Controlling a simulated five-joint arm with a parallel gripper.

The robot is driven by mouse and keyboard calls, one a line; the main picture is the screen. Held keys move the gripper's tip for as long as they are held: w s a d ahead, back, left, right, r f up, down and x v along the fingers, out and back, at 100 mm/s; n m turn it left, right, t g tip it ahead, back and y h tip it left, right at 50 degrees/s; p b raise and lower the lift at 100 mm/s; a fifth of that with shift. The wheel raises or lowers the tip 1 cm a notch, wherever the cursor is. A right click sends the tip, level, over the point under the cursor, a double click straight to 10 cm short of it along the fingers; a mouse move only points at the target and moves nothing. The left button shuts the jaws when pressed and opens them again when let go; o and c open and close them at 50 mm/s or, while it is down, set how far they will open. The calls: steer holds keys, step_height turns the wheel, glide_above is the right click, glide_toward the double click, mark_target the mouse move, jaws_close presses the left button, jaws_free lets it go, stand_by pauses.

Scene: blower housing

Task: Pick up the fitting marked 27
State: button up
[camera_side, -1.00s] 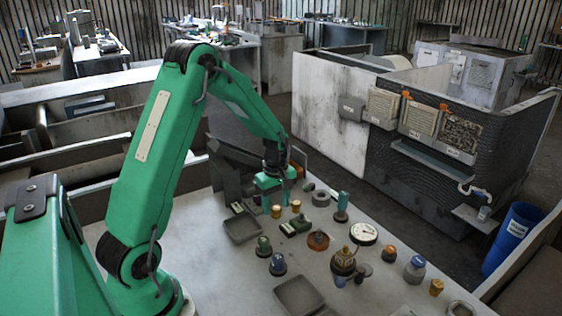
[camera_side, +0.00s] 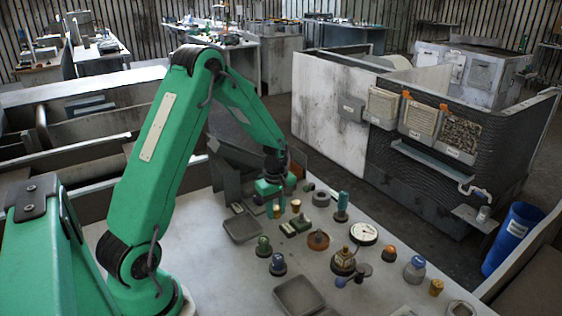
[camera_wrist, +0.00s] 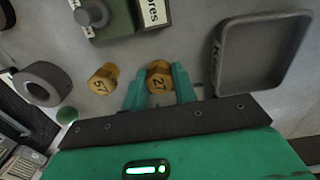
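The brass fitting marked 27 (camera_wrist: 158,80) stands between the two green fingers of my gripper (camera_wrist: 160,84) in the wrist view. The fingers are apart, one on each side of it, with narrow gaps near the tips; a firm grip does not show. In the side view my gripper (camera_side: 275,194) is low over the table, and the fitting marked 27 (camera_side: 276,211) shows just below it. A second brass fitting, marked 57 (camera_wrist: 103,79), stands to the left in the wrist view, outside the fingers; it also shows in the side view (camera_side: 296,206).
A grey tray (camera_wrist: 302,45) lies right of the fingers in the wrist view. A green block with a label (camera_wrist: 117,20) and a grey ring (camera_wrist: 45,83) are nearby. In the side view, a dial gauge (camera_side: 363,233) and several knobs stand further right.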

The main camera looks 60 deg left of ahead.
mark_target(276, 207)
steer(key=shift+r, duration=0.1)
steer(key=shift+r, duration=0.75)
step_height(276, 207, up, 2)
steer(key=shift+r, duration=0.2)
steer(key=s+d+r, duration=0.1)
steer(key=d+r, duration=0.6)
steer(key=d, duration=0.4)
steer(key=shift+s+d, duration=0.25)
steer(key=shift+d, duration=0.1)
steer(key=shift+w+a, duration=0.1)
